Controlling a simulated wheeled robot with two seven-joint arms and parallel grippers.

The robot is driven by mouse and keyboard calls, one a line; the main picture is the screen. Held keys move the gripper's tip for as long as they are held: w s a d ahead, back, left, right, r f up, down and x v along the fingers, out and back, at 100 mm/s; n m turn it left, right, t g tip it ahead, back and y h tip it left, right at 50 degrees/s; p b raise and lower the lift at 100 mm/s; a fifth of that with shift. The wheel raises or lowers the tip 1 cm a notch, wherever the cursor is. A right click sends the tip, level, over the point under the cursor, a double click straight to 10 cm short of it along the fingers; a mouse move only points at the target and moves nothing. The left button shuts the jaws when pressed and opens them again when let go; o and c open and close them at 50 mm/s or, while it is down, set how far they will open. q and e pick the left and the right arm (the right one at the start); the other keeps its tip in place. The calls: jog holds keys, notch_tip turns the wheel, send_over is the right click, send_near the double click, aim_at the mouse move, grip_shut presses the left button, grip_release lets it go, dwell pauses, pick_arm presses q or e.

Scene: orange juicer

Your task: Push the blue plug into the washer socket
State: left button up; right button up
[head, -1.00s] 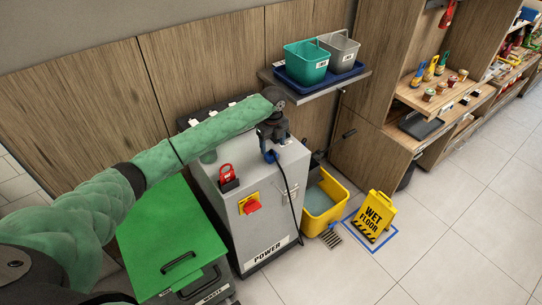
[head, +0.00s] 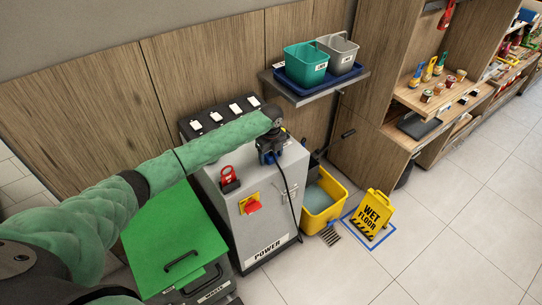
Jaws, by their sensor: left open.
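The blue plug (head: 270,157) is at the top of the grey POWER cabinet (head: 268,222), with a black cable running from it down the cabinet front. My left gripper (head: 269,150) is open, pointing down right at the plug; the hand hides most of it, and I cannot tell whether the fingers touch it. A black socket panel (head: 189,130) with several white labels stands at the back of the cabinet top. The labels are too small to read, so I cannot tell which socket is the washer's. My right gripper is not in view.
A red padlock-like piece (head: 229,176) and a red-and-yellow switch (head: 251,205) are on the cabinet. A green-lidded bin (head: 165,235) stands left. A yellow bucket (head: 322,205) and wet floor sign (head: 373,213) stand right. A shelf (head: 318,92) with buckets overhangs behind.

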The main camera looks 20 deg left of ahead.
aim_at(271, 154)
pick_arm(q)
jog(key=shift+f, duration=0.1)
jog(key=c, duration=1)
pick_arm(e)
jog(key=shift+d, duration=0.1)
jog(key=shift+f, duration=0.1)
